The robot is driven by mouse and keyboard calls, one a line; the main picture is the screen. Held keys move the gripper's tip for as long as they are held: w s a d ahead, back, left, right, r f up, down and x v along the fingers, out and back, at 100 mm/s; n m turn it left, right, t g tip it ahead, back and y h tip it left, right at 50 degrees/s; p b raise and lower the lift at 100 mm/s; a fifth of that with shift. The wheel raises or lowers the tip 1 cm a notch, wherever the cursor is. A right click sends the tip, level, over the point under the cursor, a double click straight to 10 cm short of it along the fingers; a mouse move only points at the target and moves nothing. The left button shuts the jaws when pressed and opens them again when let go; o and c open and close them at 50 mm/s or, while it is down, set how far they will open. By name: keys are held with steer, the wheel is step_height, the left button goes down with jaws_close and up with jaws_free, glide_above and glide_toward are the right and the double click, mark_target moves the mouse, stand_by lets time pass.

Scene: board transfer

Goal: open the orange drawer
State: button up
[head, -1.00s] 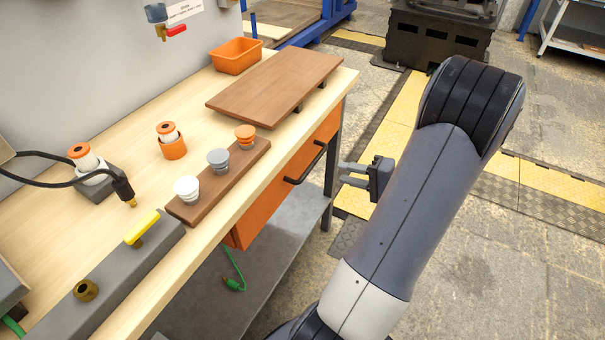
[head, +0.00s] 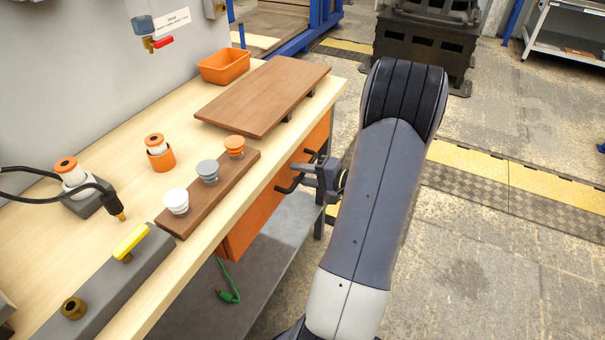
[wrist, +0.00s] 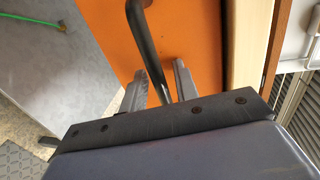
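The orange drawer (head: 258,222) is under the workbench top, and its front looks closed. Its dark bar handle (head: 288,188) stands out from the front; the middle is partly hidden by my gripper (head: 303,168). In the wrist view the drawer front (wrist: 205,40) fills the upper middle, and the handle (wrist: 150,45) runs down between the two fingers of my gripper (wrist: 163,72). The fingers are apart, one on either side of the bar, pointing at the drawer front. I cannot tell whether either finger touches the bar.
The workbench (head: 215,235) carries a raised brown board (head: 265,95), an orange bin (head: 224,66) and a small board with white, grey and orange knobs (head: 207,172). A grey lower shelf (head: 265,260) is below the drawer.

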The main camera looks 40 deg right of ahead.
steer(key=shift+c, duration=0.3)
jaws_close()
